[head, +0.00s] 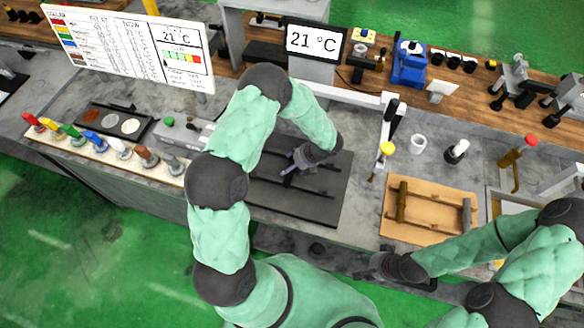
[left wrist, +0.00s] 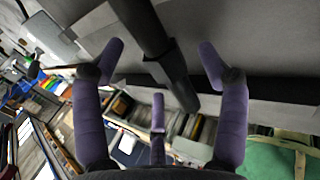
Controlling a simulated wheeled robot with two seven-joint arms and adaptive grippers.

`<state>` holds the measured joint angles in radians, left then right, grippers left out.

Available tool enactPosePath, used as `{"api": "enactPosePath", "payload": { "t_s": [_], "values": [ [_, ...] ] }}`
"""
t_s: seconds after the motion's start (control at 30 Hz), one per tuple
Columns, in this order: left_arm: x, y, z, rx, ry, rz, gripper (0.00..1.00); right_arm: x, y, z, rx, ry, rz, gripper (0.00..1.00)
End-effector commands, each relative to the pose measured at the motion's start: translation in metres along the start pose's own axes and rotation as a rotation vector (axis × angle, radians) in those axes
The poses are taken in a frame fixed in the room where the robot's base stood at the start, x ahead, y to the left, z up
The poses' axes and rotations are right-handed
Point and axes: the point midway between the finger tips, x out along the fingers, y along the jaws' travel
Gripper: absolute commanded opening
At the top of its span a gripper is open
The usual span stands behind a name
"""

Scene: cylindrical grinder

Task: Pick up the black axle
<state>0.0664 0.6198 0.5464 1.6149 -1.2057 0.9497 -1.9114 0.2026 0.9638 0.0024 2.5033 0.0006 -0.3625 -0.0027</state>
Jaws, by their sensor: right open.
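My left gripper (head: 293,168) is low over the dark tray (head: 325,212) in the head view. Dark rods lie on that tray; one black axle (head: 318,188) shows just right of the gripper, hard to tell from the tray. In the left wrist view a black stepped axle (left wrist: 165,60) runs between the spread purple fingers of my left gripper (left wrist: 160,62), with gaps on both sides. The left gripper is open and holds nothing that I can see. My right gripper (head: 375,265) is open and empty at the bench's front edge.
A wooden board (head: 430,235) with brown axles lies right of the dark tray. A row of coloured-handled items (head: 75,135) stands at left. A display (head: 313,41) stands at the back.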

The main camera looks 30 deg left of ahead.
Motion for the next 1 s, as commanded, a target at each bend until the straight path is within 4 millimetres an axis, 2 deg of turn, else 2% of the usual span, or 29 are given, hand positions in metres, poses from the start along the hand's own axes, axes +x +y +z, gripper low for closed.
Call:
{"api": "enactPosePath", "payload": {
  "t_s": [0.03,0.2,0.27,0.67,0.87,1.0],
  "values": [
    [0.000,0.000,0.000,0.000,0.000,0.000,0.63,0.000,0.000,0.000,0.000,0.000,0.000,0.55],
    [0.000,0.000,0.000,0.001,0.000,0.000,0.15,0.000,0.000,0.000,0.000,0.000,0.000,0.55],
    [0.000,0.000,0.000,0.001,0.000,0.001,0.00,0.000,0.000,0.000,0.000,0.000,0.000,0.55],
    [-0.006,0.004,0.001,-0.001,-0.003,0.002,0.00,0.000,0.000,0.000,0.000,0.000,0.000,0.55],
    [-0.031,0.018,0.002,-0.002,-0.006,0.000,0.00,-0.002,-0.001,0.000,0.000,0.000,0.000,0.55],
    [-0.053,0.024,-0.019,0.000,-0.004,0.001,0.00,-0.001,0.000,0.000,0.000,0.000,0.000,0.55]
  ]
}}
